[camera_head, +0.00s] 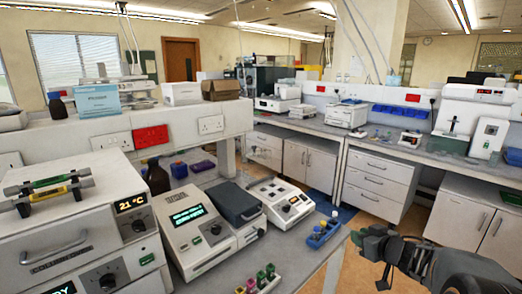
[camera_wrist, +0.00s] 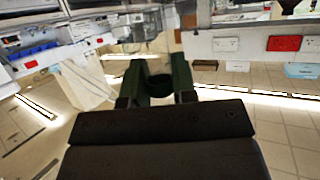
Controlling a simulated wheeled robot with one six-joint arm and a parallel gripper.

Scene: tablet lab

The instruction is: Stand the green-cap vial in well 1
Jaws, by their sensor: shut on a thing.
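My gripper (camera_head: 366,256) is at the lower right of the head view, out past the front edge of the bench. In the wrist view my gripper (camera_wrist: 160,82) is shut on a dark, round-ended thing between two dark green sides; I cannot tell its cap colour or what it is. A vial with a green cap (camera_head: 261,279) shows at the bottom of the head view, among red- and magenta-capped vials in a pale rack (camera_head: 276,287). My gripper is well to the right of that rack. No well marked 1 can be read.
A blue rack (camera_head: 315,242) with several vials stands near the bench edge. Behind it are a white instrument with a dial (camera_head: 296,208) and a grey-lidded instrument (camera_head: 236,202). A boxy unit reading 21 °C (camera_head: 80,235) fills the left. Open floor lies beyond my gripper.

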